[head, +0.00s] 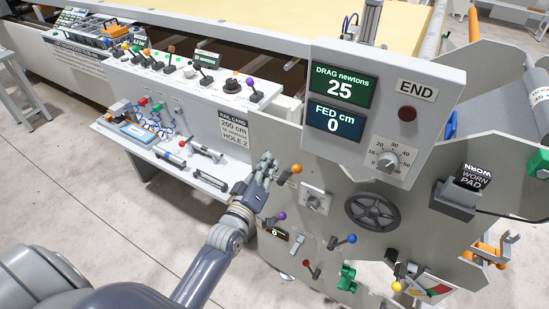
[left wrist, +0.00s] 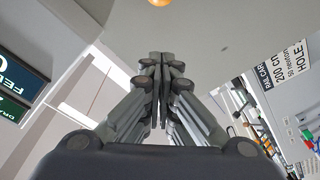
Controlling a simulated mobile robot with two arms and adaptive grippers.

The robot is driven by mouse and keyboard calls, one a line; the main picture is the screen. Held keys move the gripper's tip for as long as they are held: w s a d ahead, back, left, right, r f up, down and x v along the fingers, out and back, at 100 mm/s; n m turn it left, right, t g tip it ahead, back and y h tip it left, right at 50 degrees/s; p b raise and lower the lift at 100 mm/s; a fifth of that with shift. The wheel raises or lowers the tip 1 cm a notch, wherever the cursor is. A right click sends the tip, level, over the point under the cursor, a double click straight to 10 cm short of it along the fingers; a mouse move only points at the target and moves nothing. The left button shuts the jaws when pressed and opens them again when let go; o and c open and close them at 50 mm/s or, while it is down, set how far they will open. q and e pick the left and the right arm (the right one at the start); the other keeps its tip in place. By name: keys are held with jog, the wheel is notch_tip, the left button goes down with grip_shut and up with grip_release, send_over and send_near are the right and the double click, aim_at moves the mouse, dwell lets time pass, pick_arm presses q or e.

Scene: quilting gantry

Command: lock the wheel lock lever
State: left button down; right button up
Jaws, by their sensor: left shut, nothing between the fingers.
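The black handwheel (head: 371,210) is on the grey machine panel. Several ball-ended levers surround it: an orange-knobbed lever (head: 292,171), a purple one (head: 281,217), a blue one (head: 349,240) and a red one (head: 308,265). I cannot read a label that tells which is the wheel lock lever. My left gripper (head: 268,160) is shut and empty, just left of the orange-knobbed lever and apart from it. In the left wrist view, my closed fingers (left wrist: 158,62) point toward the panel, and an orange knob (left wrist: 157,2) shows at the top edge. My right gripper is not in view.
A display box (head: 385,115) reading drag 25 newtons and fed 0 cm overhangs the handwheel. A dial (head: 315,202) sits between the orange-knobbed lever and handwheel. A worn pad block (head: 455,200) juts out at right. A shelf with tools (head: 170,150) lies left.

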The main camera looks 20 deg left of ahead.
pick_arm(q)
jog(key=shift+s, duration=2.5)
jog(key=s+d+f+m+g, duration=0.2)
jog(key=s+f+g, duration=0.15)
jog(key=f, duration=0.95)
jog(key=s+d+f+m+g+h, duration=0.1)
jog(key=s+f+m+g, duration=0.3)
jog(key=f, duration=0.8)
jog(key=s+d+f+g, duration=0.2)
jog(key=s+f, duration=0.3)
jog(key=f, duration=0.8)
jog(key=s+f+m+g, duration=0.2)
jog(key=s+f, duration=0.3)
jog(key=s, duration=0.5)
jog(key=s+a+f+m+g, duration=0.1)
jog(key=s+f+m+g, duration=0.1)
jog(key=s+f, duration=0.4)
jog(key=s+f+m+g, duration=0.2)
jog(key=s+f+g, duration=0.2)
jog(key=s, duration=1)
notch_tip(320, 180, down, 2)
jog(key=shift+s+a+f+g+y+b, duration=0.15)
jog(key=shift+s+a+g+y+b, duration=0.05)
jog(key=shift+a+g+y+b, duration=0.2)
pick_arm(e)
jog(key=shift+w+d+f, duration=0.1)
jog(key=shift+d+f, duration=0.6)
pick_arm(q)
jog(key=shift+d, duration=0.1)
